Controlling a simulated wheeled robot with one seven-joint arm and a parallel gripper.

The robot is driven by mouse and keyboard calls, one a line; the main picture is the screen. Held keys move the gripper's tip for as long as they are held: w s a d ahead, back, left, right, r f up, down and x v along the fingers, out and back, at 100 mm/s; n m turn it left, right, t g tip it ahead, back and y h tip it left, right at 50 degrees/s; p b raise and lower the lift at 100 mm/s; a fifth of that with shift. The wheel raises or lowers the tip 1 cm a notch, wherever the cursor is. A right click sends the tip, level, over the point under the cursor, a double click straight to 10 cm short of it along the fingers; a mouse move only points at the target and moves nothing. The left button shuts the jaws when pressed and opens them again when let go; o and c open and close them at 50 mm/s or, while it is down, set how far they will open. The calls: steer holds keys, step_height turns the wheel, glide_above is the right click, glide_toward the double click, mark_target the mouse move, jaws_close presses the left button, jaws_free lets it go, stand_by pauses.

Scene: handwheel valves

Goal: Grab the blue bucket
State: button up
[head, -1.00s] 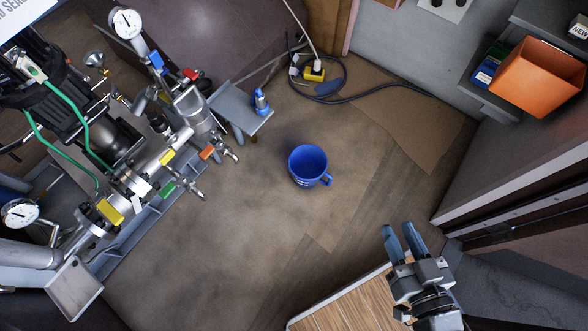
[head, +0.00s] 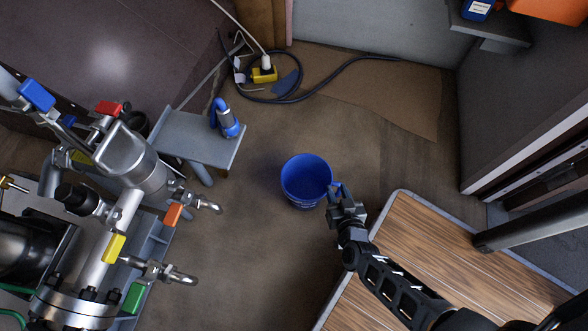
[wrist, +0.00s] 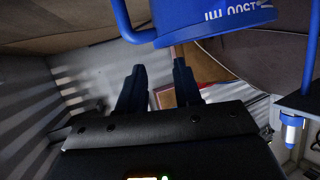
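The blue bucket (head: 306,180) stands on the brown floor, open side up, near the middle of the head view. In the wrist view the bucket (wrist: 205,18) fills the top, with white lettering on its side. Its blue handle (wrist: 122,20) juts out to the left there. My gripper (head: 338,190) is right beside the bucket's right side in the head view. In the wrist view my gripper (wrist: 160,78) has its two fingers apart with nothing seen between them, and the handle is just above the left fingertip. Whether they touch I cannot tell.
A wood-topped surface (head: 440,250) lies under my arm at the lower right. A grey stand (head: 190,137) with a blue object (head: 225,118) is left of the bucket. Valve piping (head: 110,200) fills the left. A yellow socket (head: 264,74) and black cable lie behind.

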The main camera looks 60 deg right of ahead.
steer(key=b+x, duration=0.3)
steer(key=x, duration=0.5)
steer(key=shift+w+f, duration=0.15)
steer(key=shift+f, duration=0.15)
jaws_close()
stand_by(1.2)
